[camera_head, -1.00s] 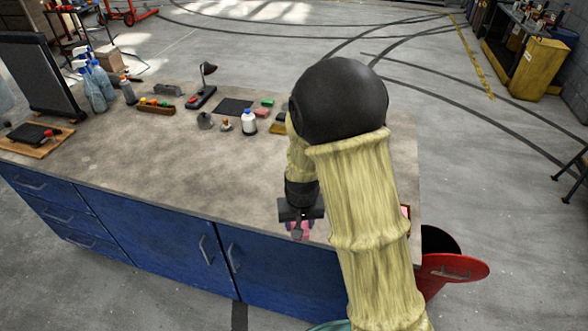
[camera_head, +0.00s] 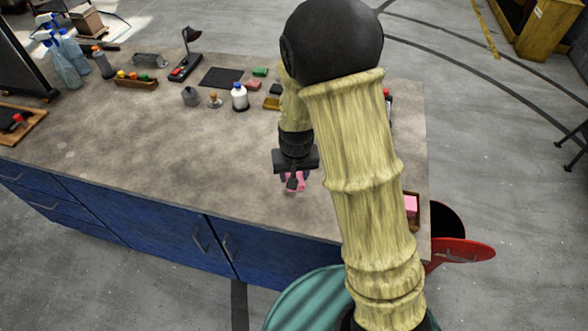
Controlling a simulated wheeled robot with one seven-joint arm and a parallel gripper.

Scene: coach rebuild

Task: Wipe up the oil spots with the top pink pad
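My gripper (camera_head: 294,184) hangs fingers down over the front right part of the grey bench top (camera_head: 150,165). A pink pad (camera_head: 297,186) shows between and behind its dark fingers, and it is shut on this pad. I cannot tell whether the pad touches the bench top. More pink (camera_head: 411,205) shows in a wooden tray (camera_head: 414,226) at the right end of the bench, partly hidden by my arm. The bench top has faint darker mottling; I cannot make out distinct oil spots. My arm hides part of the surface to the right.
A white bottle with a blue cap (camera_head: 240,97), a dark mat (camera_head: 221,77), a lamp (camera_head: 188,52), small coloured blocks and spray bottles (camera_head: 66,60) stand along the back. A red bin lid (camera_head: 460,252) is beside the right end. The bench's middle and front left are clear.

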